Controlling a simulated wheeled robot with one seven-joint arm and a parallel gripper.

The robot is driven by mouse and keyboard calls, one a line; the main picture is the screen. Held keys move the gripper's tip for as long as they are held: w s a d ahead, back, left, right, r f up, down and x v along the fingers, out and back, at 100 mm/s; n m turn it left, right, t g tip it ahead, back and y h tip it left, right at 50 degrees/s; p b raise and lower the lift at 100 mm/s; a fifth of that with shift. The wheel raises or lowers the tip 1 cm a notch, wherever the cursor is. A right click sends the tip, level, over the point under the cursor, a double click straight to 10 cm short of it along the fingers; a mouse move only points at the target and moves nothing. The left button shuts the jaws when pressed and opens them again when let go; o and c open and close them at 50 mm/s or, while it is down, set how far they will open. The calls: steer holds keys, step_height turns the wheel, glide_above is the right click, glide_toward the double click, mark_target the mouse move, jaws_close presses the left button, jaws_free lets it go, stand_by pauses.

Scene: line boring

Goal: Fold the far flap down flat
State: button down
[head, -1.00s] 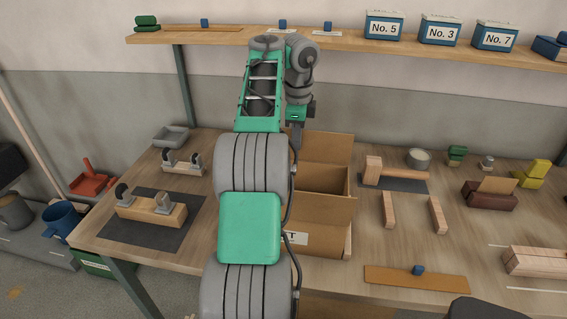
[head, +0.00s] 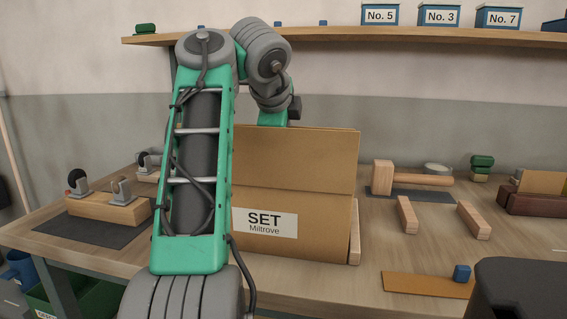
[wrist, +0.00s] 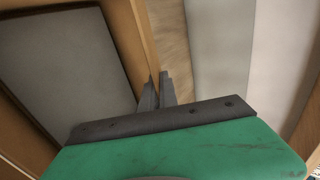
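The cardboard carton (head: 305,228) stands on the bench, its label reading SET Miltrove. An upright cardboard panel (head: 305,160) rises above its labelled front in the head view and hides the inside; I cannot tell how much of it is near or far flap. My gripper (wrist: 157,92) is hidden behind this panel in the head view. In the wrist view its two dark fingers are close together, apparently shut, at the end of a cardboard edge (wrist: 142,35). Whether they touch it I cannot tell. A flat grey surface (wrist: 65,60) framed by cardboard shows left of the fingers.
A wooden mallet (head: 405,177) and two wood blocks (head: 407,214) lie right of the carton. A wooden fixture (head: 108,207) on a dark mat is at left. A shelf (head: 330,34) with numbered boxes runs above the back of the bench.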

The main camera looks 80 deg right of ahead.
steer(key=shift+w+a+f+h+b, duration=0.15)
steer(key=shift+f+h+b, duration=0.15)
steer(key=shift+f+b, duration=0.35)
steer(key=shift+r+b, duration=0.4)
steer(key=shift+b, duration=0.05)
steer(key=c, duration=1.9)
jaws_free()
steer(key=shift+w, duration=0.15)
steer(key=shift+c, duration=0.2)
steer(key=o, duration=0.3)
steer(key=shift+s+r, duration=0.1)
steer(key=shift+s, duration=0.1)
